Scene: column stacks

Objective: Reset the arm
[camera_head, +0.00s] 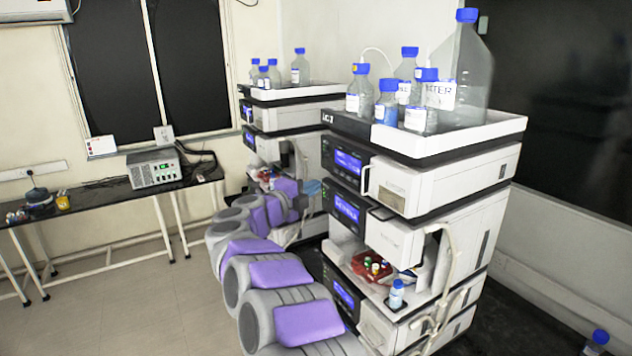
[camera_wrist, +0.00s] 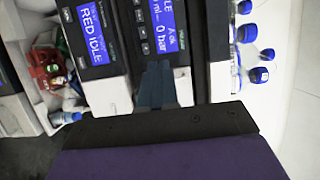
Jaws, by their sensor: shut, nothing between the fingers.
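My arm, in grey and purple, reaches out from the lower middle of the head view. My gripper (camera_wrist: 157,72) shows in the wrist view as dark blue-grey fingers, shut and empty. It points at the front of the near column stack (camera_head: 420,190). In the head view its end is small, beside that stack's left side. The wrist view shows the stack's lit blue displays (camera_wrist: 97,32) sideways. I cannot tell the exact gap between the fingers and the stack.
Blue-capped bottles (camera_head: 465,75) stand in the near stack's top tray. A red holder with small vials (camera_head: 372,265) and a small bottle (camera_head: 396,295) sit on its open shelf. A second stack (camera_head: 290,120) stands behind. A bench with a grey instrument (camera_head: 153,170) is left; floor there is clear.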

